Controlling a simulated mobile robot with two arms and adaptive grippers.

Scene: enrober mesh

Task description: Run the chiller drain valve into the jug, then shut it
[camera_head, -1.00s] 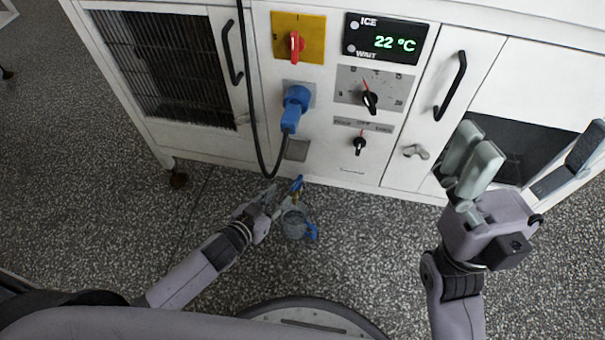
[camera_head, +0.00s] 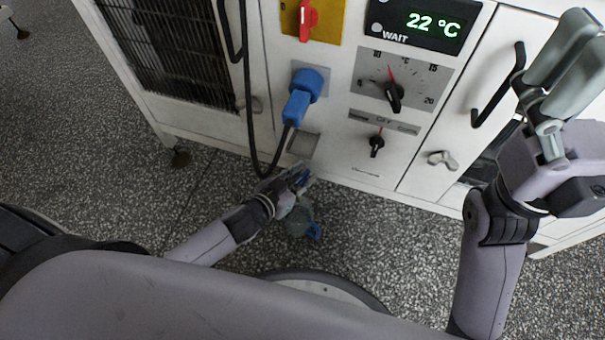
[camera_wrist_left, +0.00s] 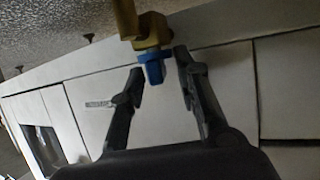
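The drain valve shows in the left wrist view as a brass body (camera_wrist_left: 150,28) with a blue handle (camera_wrist_left: 153,70). In the head view the blue handle (camera_head: 303,179) is partly hidden by my left gripper (camera_head: 291,180). In the left wrist view this gripper (camera_wrist_left: 160,68) is open, one finger on each side of the handle, with gaps showing. The clear grey jug (camera_head: 299,220) with a blue grip (camera_head: 314,232) stands on the floor below the valve. Whether it holds water cannot be told. My right gripper (camera_head: 567,62) is raised at the right, holding nothing visible.
The white chiller cabinet (camera_head: 335,150) has a display (camera_head: 420,22) reading 22 °C with WAIT beside it, a red switch (camera_head: 307,18), and knobs. A black cable hangs from the blue plug (camera_head: 300,95) close to my left gripper. Speckled floor (camera_head: 90,190) is free at left.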

